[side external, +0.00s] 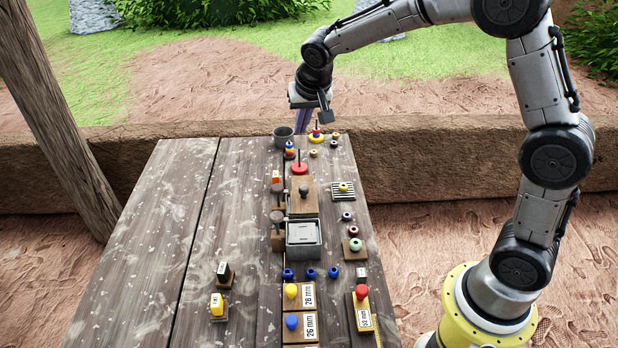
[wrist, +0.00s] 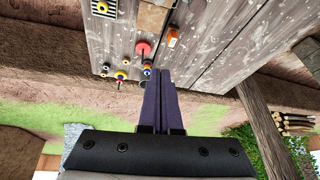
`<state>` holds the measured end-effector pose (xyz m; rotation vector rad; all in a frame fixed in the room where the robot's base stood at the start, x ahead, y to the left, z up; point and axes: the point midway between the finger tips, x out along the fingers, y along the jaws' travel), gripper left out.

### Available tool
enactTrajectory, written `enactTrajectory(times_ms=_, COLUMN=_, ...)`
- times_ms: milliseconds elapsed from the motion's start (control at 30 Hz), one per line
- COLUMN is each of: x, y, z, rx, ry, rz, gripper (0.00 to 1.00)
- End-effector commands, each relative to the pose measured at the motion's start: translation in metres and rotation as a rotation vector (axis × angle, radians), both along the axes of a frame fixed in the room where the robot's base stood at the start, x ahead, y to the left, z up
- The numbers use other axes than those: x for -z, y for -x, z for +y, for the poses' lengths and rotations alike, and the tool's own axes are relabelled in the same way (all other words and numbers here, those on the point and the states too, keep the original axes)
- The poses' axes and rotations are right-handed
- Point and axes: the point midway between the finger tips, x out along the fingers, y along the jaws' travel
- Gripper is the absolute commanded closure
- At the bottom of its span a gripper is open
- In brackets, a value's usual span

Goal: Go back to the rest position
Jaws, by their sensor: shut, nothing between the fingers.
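My gripper (side external: 305,120) is at the far end of the wooden table (side external: 180,220), above and just past its edge, beside the grey cup (side external: 283,137). In the wrist view its two dark purple fingers (wrist: 160,75) are pressed together with nothing between them. The grey cup is mostly hidden behind the fingers in the wrist view. My gripper appears apart from the things on the table, though its exact height above them is hard to tell.
A red-based peg (side external: 300,168), a yellow-ringed peg (side external: 316,137) and small beads stand near the far end. A grey tray (side external: 303,250), a wooden box and labelled blocks line the table's right half. A wooden post (side external: 60,120) stands at left.

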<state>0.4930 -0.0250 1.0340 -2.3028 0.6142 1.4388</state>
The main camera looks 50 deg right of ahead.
Motion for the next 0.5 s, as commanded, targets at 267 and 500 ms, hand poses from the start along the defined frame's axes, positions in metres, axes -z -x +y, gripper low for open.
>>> enactTrajectory(times_ms=267, x=-0.106, y=0.096, z=-0.002, rx=-0.03, ry=-0.02, rz=-0.158, gripper=1.0)
enactTrajectory(times_ms=500, x=-0.128, y=0.206, z=0.004, rx=-0.161, ry=0.003, rz=-0.196, gripper=1.0)
